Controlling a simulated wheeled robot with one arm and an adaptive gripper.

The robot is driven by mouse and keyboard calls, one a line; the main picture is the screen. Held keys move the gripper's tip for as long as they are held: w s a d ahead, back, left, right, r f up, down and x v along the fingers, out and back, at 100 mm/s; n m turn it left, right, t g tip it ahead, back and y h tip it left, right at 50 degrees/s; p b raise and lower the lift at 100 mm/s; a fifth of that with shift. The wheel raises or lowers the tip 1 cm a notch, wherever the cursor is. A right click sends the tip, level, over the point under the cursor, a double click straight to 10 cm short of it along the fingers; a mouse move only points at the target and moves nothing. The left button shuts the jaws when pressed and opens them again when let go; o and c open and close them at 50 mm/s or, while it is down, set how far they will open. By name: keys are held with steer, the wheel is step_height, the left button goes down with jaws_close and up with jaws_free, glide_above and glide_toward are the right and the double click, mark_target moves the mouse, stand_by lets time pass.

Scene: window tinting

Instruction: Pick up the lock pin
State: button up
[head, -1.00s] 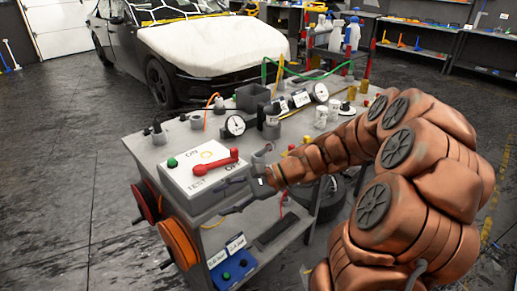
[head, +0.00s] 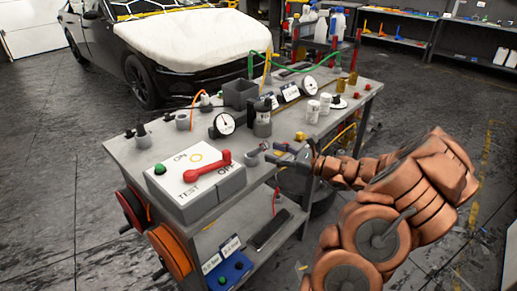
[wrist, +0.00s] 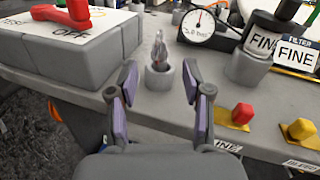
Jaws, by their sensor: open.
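What looks like the lock pin (wrist: 158,48), a small shiny metal piece, stands upright in a short grey cup (wrist: 160,78) on the bench. In the head view the cup (head: 253,159) is beside the right end of the switch box, near the bench's front edge; the pin is too small to make out there. My gripper (wrist: 160,88) is open and empty. Its fingers frame the cup from the near side in the wrist view, one to each side, with no visible contact. In the head view my gripper (head: 277,155) is just right of the cup.
A white-topped TEST switch box (head: 200,184) with a red lever (head: 208,168) stands left of the cup. A dial gauge (wrist: 198,24) and a bottle labelled FINE (wrist: 262,40) stand behind right. Red (wrist: 242,113) and yellow (wrist: 301,129) knobs sit at the bench's front edge.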

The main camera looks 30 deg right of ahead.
mark_target(259, 149)
steer(key=p+x, duration=0.1)
steer(key=x, duration=0.5)
steer(key=shift+f, duration=0.1)
steer(key=shift+c, duration=0.3)
jaws_close()
